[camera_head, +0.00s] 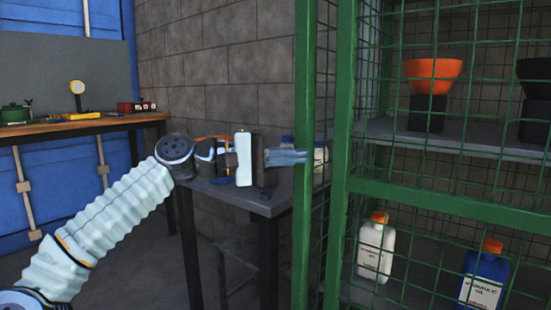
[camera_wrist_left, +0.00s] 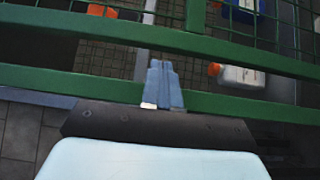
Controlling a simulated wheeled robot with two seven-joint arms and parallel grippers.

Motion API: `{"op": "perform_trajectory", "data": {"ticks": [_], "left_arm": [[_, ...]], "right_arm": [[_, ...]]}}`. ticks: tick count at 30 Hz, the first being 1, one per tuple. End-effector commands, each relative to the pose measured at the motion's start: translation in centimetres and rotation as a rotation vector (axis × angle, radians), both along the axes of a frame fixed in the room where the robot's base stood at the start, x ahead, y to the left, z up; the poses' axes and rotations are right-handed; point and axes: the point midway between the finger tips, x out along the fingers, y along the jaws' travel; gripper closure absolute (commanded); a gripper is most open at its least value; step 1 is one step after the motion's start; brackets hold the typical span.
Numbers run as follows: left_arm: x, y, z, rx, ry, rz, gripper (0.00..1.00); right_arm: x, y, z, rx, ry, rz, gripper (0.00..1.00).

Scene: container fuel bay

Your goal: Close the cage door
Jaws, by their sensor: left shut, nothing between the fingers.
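The green cage has mesh and a horizontal rail (camera_head: 440,202). A narrow mesh panel with a green upright (camera_head: 306,80) at its left edge shows at a steep angle; it looks like the cage door standing open, though I cannot be sure. My left gripper (camera_head: 303,157) has its fingers shut and empty, pointing right, with the tips at this upright. Whether they touch it is unclear. In the left wrist view, the closed fingertips (camera_wrist_left: 160,66) overlap a green bar (camera_wrist_left: 245,104), with mesh beyond. My right gripper is not in view.
A dark table (camera_head: 262,200) stands under my left gripper beside the cage. Inside the cage are an orange funnel (camera_head: 433,69), a white bottle (camera_head: 376,248) and a blue bottle (camera_head: 483,280). A workbench (camera_head: 75,126) stands at the far left.

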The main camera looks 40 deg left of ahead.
Motion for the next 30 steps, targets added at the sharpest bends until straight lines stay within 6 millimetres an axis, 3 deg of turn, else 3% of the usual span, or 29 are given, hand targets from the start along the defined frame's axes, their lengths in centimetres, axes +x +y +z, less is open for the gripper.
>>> {"op": "perform_trajectory", "data": {"ticks": [3,9,23,26,30], "left_arm": [[1.2,-1.5,0.0,0.002,-0.001,-0.003,1.0],[2.5,-2.7,0.0,0.001,0.0,0.0,1.0],[2.7,-3.1,0.0,0.002,-0.001,0.001,1.0],[2.6,-3.7,-0.1,0.003,0.0,0.001,1.0],[2.5,-6.0,-0.3,0.007,0.001,-0.002,1.0]], "right_arm": [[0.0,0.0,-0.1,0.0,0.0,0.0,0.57],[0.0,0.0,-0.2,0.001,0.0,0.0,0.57],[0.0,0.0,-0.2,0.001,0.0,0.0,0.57],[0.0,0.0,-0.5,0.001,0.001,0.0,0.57],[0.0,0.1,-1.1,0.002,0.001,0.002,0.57]]}}
